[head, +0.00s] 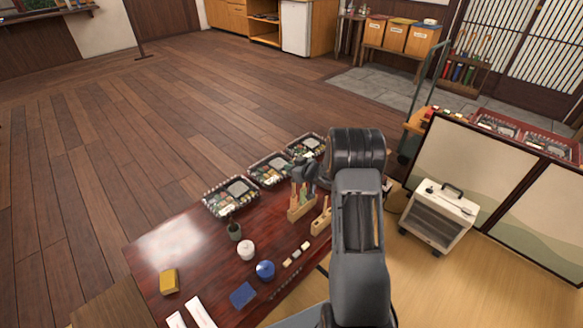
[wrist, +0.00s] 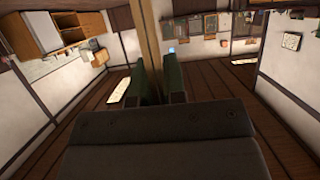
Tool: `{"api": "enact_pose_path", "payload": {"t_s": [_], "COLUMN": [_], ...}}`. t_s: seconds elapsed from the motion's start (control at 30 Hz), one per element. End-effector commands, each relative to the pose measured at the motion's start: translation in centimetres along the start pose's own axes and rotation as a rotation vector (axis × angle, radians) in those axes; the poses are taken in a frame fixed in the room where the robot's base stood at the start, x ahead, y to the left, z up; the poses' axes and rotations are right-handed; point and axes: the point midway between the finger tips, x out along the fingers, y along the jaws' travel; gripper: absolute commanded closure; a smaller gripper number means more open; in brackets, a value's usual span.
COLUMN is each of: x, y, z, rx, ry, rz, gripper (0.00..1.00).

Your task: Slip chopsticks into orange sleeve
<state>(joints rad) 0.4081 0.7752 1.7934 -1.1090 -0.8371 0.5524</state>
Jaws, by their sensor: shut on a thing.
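My gripper (head: 303,172) is over the far right part of the lacquered table, just above a wooden stand (head: 300,210). In the wrist view its two dark green fingers (wrist: 160,82) are shut on the tan chopsticks (wrist: 149,35), which run up out of the picture. Narrow upright sleeves stand in the wooden stand, a green one and an orange-brown one (head: 294,193) among them; they are small and partly behind the gripper. In the head view I cannot make out the chopsticks' tips or whether they touch a sleeve.
A second wooden stand (head: 321,222) is close on the right. Filled lunch boxes (head: 232,197) line the far table edge. A dark cup (head: 234,231), a white pot (head: 246,250), a blue pot (head: 265,270) and a blue cloth (head: 242,295) stand nearer.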

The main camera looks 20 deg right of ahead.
Motion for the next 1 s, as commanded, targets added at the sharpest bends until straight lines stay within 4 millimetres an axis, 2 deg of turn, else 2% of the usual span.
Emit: {"api": "enact_pose_path", "payload": {"t_s": [0.53, 1.0], "x": [0.1, 0.6], "y": [0.0, 0.0], "z": [0.2, 1.4], "rx": [0.0, 0.0], "ry": [0.0, 0.001], "rz": [0.0, 0.0], "gripper": [1.0, 1.0]}}
